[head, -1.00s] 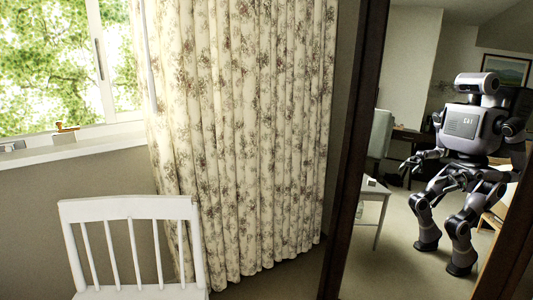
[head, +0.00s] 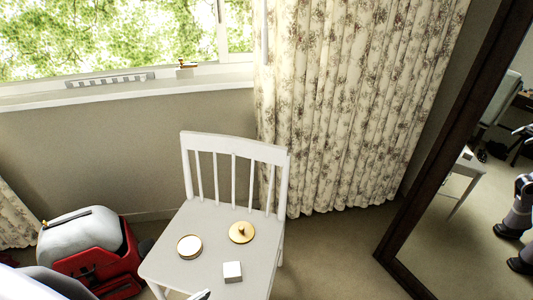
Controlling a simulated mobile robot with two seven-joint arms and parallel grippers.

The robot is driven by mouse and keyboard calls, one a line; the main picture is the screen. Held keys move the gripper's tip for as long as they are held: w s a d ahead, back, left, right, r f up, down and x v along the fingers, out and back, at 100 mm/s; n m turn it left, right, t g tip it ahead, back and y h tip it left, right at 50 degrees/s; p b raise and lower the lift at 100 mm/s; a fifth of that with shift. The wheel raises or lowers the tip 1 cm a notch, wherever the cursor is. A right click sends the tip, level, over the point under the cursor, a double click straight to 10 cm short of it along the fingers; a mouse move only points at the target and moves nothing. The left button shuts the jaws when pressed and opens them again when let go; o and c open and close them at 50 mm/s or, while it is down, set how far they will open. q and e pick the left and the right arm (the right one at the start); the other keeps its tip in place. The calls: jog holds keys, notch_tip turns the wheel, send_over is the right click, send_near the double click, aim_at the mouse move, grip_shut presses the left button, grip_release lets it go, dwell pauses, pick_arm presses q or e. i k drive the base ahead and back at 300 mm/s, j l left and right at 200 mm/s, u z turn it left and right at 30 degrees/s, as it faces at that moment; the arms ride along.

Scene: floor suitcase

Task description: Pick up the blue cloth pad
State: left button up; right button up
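No blue cloth pad shows in the head view. A white slatted chair (head: 213,223) stands near the window wall. On its seat are a round pale-topped tin (head: 189,247), a gold round lid with a knob (head: 241,232) and a small white box (head: 233,272). A small pale, dark-edged tip pokes in at the bottom edge by the seat's front; it may be part of my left gripper, but too little shows to tell its state. A grey curved part at the bottom left looks like my arm. My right gripper is out of view.
A red case with a grey rounded top (head: 100,262) sits on the floor left of the chair. A patterned curtain (head: 350,110) hangs behind the chair. A dark-framed mirror (head: 455,150) leans at the right. Carpet (head: 335,250) between chair and mirror is clear.

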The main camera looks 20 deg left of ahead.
aim_at(232, 271)
jog(key=u, duration=1)
jog(key=i+l+u, duration=0.2)
jog(key=l, duration=0.45)
jog(key=l+u, duration=0.15)
jog(key=l, duration=0.55)
jog(key=i+l+u, duration=0.15)
jog(key=l, duration=0.15)
jog(key=i+l+u, duration=0.15)
jog(key=i+l, duration=0.05)
jog(key=l, duration=0.1)
